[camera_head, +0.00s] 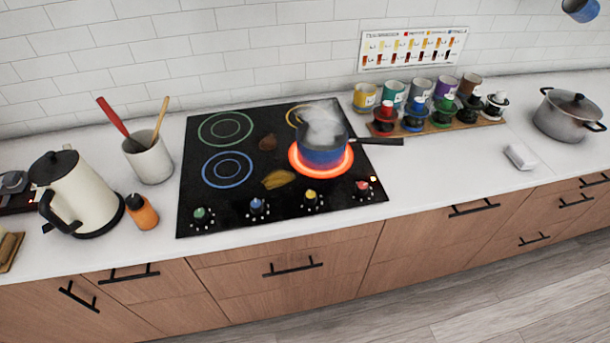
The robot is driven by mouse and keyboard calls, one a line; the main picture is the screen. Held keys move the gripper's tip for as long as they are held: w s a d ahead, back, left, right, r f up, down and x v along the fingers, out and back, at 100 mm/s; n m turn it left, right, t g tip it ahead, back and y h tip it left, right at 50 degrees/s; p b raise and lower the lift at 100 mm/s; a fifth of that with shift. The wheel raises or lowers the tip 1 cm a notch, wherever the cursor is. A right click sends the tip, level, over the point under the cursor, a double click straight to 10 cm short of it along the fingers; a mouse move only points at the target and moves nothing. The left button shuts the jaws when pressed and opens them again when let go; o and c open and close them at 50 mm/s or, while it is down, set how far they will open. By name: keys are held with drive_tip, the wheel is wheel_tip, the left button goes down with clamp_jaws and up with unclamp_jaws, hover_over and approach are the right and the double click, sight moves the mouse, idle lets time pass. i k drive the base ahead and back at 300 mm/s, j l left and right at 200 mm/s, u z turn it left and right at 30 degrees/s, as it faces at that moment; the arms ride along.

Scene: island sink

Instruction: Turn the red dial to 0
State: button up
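The red dial (363,187) is at the right end of the row of dials along the front of the black cooktop (240,187). A small red light glows beside it; its exact setting is too small to read. Left of it in the row are a yellow dial (310,195), a blue dial (257,204) and a green dial (200,214). The front right burner (347,164) glows red-orange. A blue pot (324,152) stands on it, steaming, with its black handle pointing right. My gripper is not in view.
A white kettle (84,192), an orange bottle (142,212) and a utensil cup (149,160) stand left of the cooktop. Colored cans and a rack of small items stand at the back right. A lidded grey pot (566,121) is farther right. Counter right of the dials is clear.

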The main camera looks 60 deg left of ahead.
sight(361, 187)
drive_tip(key=u, duration=2.35)
